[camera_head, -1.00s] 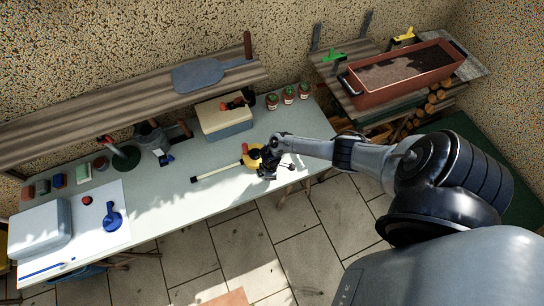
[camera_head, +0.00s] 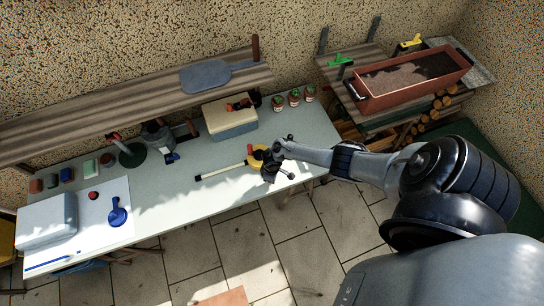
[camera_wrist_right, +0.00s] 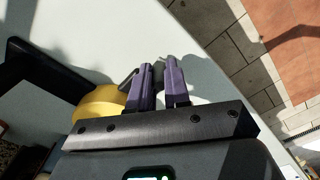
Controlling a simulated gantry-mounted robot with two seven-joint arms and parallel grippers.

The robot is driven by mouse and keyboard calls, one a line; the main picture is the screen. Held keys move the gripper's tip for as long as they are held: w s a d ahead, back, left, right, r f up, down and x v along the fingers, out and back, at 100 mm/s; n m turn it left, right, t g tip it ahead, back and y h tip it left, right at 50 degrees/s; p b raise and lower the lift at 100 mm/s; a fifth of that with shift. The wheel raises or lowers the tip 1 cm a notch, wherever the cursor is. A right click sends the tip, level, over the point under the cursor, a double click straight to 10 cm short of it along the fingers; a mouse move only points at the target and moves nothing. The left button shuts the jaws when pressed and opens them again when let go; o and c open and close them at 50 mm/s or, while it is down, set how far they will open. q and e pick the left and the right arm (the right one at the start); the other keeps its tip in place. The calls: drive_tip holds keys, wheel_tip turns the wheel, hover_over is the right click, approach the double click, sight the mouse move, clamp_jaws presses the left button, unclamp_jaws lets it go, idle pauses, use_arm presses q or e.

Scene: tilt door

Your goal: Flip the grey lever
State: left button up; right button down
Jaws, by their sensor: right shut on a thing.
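My right gripper (camera_head: 272,173) reaches in from the right, over the front edge of the workbench beside a yellow round part (camera_head: 257,156). In the right wrist view its purple fingers (camera_wrist_right: 159,68) are shut close together. A small dark grey bent piece (camera_wrist_right: 128,77), which looks like part of the lever, runs to the fingertips. The fingers hide most of it. The yellow part (camera_wrist_right: 98,103) stands just left of the fingers, with a thick black bar beyond it. My left gripper is not in view.
A white rod with a black tip (camera_head: 220,173) lies left of the yellow part. A wooden shelf (camera_head: 120,103) overhangs behind. The bench's front middle is clear.

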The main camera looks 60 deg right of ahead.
drive_tip(key=c, duration=1.1)
unclamp_jaws()
drive_tip(key=shift+r+p, duration=0.35)
drive_tip(key=shift+r, duration=0.3)
wheel_tip(320, 180, up, 10)
drive_tip(key=p, duration=0.2)
drive_tip(key=shift+f+p, duration=0.25)
drive_tip(key=shift+p, duration=0.1)
